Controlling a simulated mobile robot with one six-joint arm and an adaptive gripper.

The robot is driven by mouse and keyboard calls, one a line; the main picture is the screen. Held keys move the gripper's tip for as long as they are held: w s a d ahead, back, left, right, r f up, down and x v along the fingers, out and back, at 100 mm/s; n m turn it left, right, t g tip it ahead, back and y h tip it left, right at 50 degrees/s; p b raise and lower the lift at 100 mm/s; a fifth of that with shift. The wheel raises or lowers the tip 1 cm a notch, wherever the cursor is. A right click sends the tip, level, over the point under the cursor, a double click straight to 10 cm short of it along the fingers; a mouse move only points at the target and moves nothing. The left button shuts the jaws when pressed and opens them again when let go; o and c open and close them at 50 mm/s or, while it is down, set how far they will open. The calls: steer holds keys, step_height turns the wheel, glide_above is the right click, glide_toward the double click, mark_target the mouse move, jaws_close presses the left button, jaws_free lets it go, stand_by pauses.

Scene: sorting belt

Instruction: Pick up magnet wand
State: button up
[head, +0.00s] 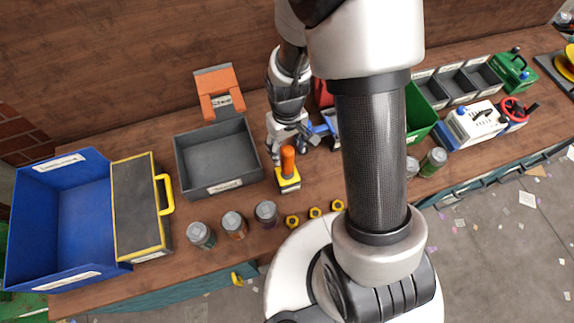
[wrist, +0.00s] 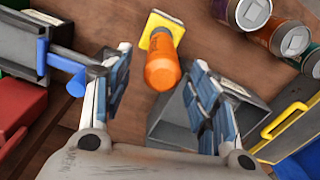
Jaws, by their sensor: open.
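The magnet wand (head: 288,162) stands upright on the wooden bench, with an orange handle on a yellow and dark square base. My gripper (head: 290,138) is just behind it, tilted down, with its fingers partly hidden by the handle. In the wrist view, the wand's orange handle (wrist: 162,68) points toward me between the two open fingers of my gripper (wrist: 160,63). There is clear space on both sides of the handle. Nothing is held.
A grey bin (head: 217,187) is left of the wand. Several lidded jars (head: 233,225) and yellow nuts (head: 315,212) lie in front. A blue clamp-like tool (head: 325,125) is close on the right. A yellow-handled case (head: 142,220) and blue bin (head: 65,270) stand farther left.

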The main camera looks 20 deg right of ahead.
mark_target(287, 162)
steer(key=shift+s+f+b, duration=0.15)
steer(key=shift+f+b, duration=0.25)
steer(key=shift+f, duration=1.4)
steer(key=shift+s+f+b, duration=0.15)
steer(key=shift+f+b, duration=0.25)
steer(key=shift+f, duration=1.35)
steer(key=c, duration=1.3)
